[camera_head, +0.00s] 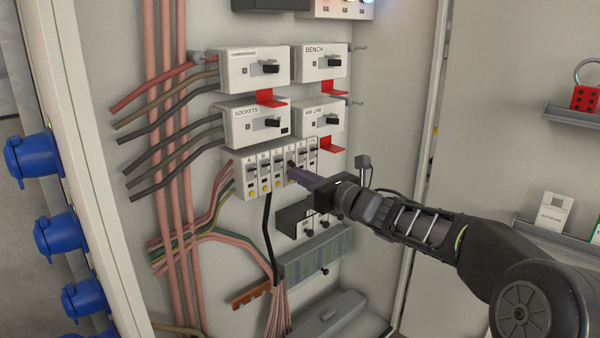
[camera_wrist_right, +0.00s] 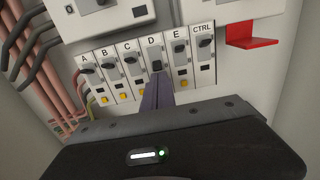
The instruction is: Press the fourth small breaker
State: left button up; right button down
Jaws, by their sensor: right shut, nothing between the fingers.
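A row of small breakers labelled A, B, C, D, E and CTRL is mounted low on the panel. The fourth, D (camera_wrist_right: 152,50), shows in the right wrist view with its dark lever just beyond my fingertips. My right gripper (camera_head: 292,173) is shut and empty, its purple-grey fingers pointing at the D breaker. In the right wrist view the fingers (camera_wrist_right: 157,88) cover the lower part of D. I cannot tell whether the tips touch the lever. In the head view the gripper partly hides D. My left gripper is not in view.
Larger breaker boxes, including SOCKETS (camera_head: 243,126) and BENCH (camera_head: 310,66), sit above the row, with red tabs (camera_head: 331,142) jutting out. Cables (camera_head: 175,240) run down the left. A grey terminal block (camera_head: 315,258) is below. Blue sockets (camera_head: 55,236) line the cabinet's left side.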

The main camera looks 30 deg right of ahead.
jog(key=r+g+p, duration=0.1)
jog(key=p, duration=0.1)
jog(key=r+g+p, duration=0.1)
jog(key=p, duration=0.1)
jog(key=shift+s+r+p, duration=0.15)
jog(key=shift+s+p, duration=0.2)
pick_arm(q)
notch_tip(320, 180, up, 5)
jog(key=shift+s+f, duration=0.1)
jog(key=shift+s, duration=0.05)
